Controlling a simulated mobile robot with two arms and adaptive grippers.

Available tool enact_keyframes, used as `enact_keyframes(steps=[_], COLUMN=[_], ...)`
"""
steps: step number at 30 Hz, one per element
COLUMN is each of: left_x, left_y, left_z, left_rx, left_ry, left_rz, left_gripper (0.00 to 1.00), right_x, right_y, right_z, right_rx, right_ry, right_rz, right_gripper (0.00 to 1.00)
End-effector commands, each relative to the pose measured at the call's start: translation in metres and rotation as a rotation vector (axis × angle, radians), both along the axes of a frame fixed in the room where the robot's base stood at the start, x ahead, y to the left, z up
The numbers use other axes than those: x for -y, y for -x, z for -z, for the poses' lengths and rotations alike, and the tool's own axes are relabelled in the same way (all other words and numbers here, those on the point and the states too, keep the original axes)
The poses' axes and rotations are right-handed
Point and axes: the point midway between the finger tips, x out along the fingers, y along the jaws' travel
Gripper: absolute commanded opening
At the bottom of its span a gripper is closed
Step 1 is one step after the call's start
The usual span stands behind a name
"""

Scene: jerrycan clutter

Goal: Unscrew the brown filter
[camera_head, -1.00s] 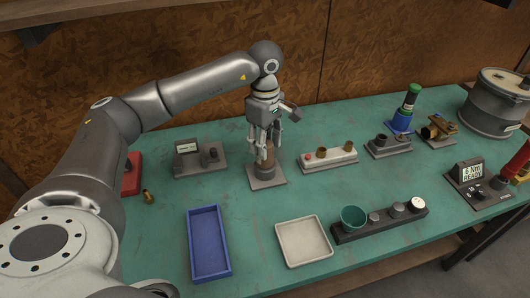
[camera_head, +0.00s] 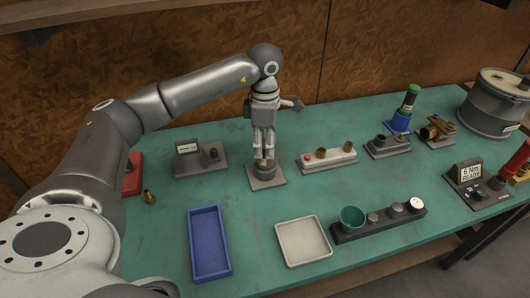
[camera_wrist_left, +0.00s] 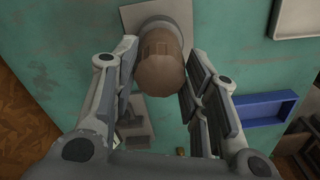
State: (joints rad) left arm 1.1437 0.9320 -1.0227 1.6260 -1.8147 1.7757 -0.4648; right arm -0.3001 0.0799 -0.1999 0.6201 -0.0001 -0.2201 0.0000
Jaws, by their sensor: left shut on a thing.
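The brown filter (camera_wrist_left: 159,65) stands upright on a dark mount with a square grey base plate (camera_head: 267,181) at the middle of the green bench. In the head view the fingers largely cover it. My left gripper (camera_head: 264,153) points straight down over it, shut on the filter. In the left wrist view the filter sits between the two finger pads. My right gripper is in neither view now.
A blue tray (camera_head: 209,269) and a white tray (camera_head: 324,241) lie in front. A grey device with a display (camera_head: 188,148) stands left of the filter. A pale block with knobs (camera_head: 328,159) and a dark rail with a green cup (camera_head: 352,216) are to the right.

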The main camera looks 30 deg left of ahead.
Motion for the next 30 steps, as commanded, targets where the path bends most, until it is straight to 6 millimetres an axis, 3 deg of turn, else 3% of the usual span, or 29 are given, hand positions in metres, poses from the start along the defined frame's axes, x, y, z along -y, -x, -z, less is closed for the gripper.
enact_keyframes(steps=[9, 20, 30], left_x=[0.0, 0.0, 0.0], left_y=[0.001, 0.001, 0.001], left_z=[0.0, 0.0, 0.0], left_rx=[-0.003, -0.003, -0.003], left_ry=[0.001, 0.001, -0.002], left_rz=[-0.303, -0.331, -0.687], left_gripper=[0.16, 0.16, 0.16], right_x=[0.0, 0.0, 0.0], right_y=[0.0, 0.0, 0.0], right_z=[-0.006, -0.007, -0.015], right_rx=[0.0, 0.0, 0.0], right_ry=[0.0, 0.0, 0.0], right_rz=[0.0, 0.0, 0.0], right_gripper=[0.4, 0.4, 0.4])
